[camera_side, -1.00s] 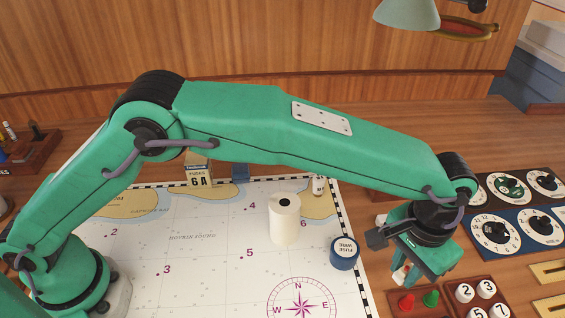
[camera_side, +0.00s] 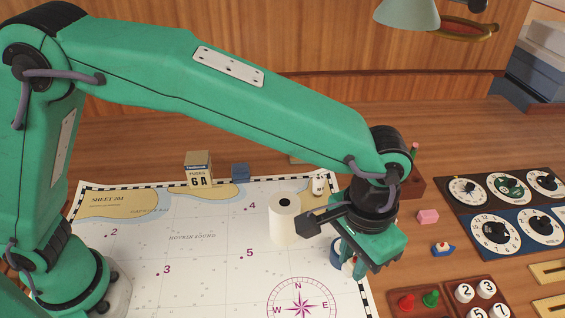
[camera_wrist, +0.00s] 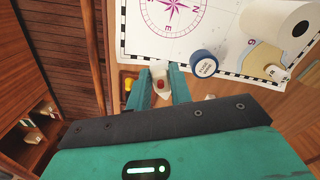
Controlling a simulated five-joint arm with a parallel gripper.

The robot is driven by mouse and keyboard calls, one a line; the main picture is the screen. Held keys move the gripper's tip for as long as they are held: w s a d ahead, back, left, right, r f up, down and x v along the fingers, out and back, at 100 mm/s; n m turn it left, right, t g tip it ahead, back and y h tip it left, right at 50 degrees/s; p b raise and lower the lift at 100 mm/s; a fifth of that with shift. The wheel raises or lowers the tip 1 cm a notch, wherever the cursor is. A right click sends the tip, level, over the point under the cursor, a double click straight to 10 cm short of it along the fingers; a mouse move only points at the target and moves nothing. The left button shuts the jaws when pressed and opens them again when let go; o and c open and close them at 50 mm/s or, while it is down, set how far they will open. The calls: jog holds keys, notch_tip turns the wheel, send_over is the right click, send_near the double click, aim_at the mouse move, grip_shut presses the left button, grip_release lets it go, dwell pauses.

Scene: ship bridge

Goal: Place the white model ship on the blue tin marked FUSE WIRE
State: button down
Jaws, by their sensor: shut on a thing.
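My gripper (camera_side: 355,264) is shut on the white model ship (camera_wrist: 159,74), which has a red part on top. In the wrist view the ship sits between the two green fingers (camera_wrist: 163,82). In the side view my gripper hides most of it. The blue tin marked FUSE WIRE (camera_wrist: 204,64) stands on the chart near its striped edge. In the wrist view the tin is right of the fingers, apart from the ship.
A white paper roll (camera_side: 285,222) stands upright on the chart (camera_side: 190,255), close to the tin. A small white bottle (camera_side: 318,185) is behind it. A blue boat (camera_side: 443,249) and a pink block (camera_side: 428,216) lie on the desk to the right, near dial panels (camera_side: 496,233).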

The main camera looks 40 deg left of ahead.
jog(key=shift+s+a+r, duration=0.15)
jog(key=shift+s+a, duration=0.35)
jog(key=shift+a, duration=0.05)
jog(key=shift+s+a+r, duration=0.15)
jog(key=shift+s+a, duration=0.3)
jog(key=shift+a, duration=0.05)
jog(key=w+a+f, duration=0.1)
jog(key=w+f, duration=0.1)
jog(key=w, duration=0.1)
jog(key=w+a+f, duration=0.1)
jog(key=w+f, duration=0.1)
jog(key=w, duration=0.2)
jog(key=w+a+f, duration=0.2)
jog(key=w+f, duration=0.1)
jog(key=w, duration=0.1)
jog(key=shift+f, duration=2.05)
jog(key=shift+f, duration=0.15)
jog(key=c, duration=1.3)
grip_release()
jog(key=shift+o, duration=0.2)
notch_tip(320, 180, up, 12)
jog(key=shift+r, duration=0.2)
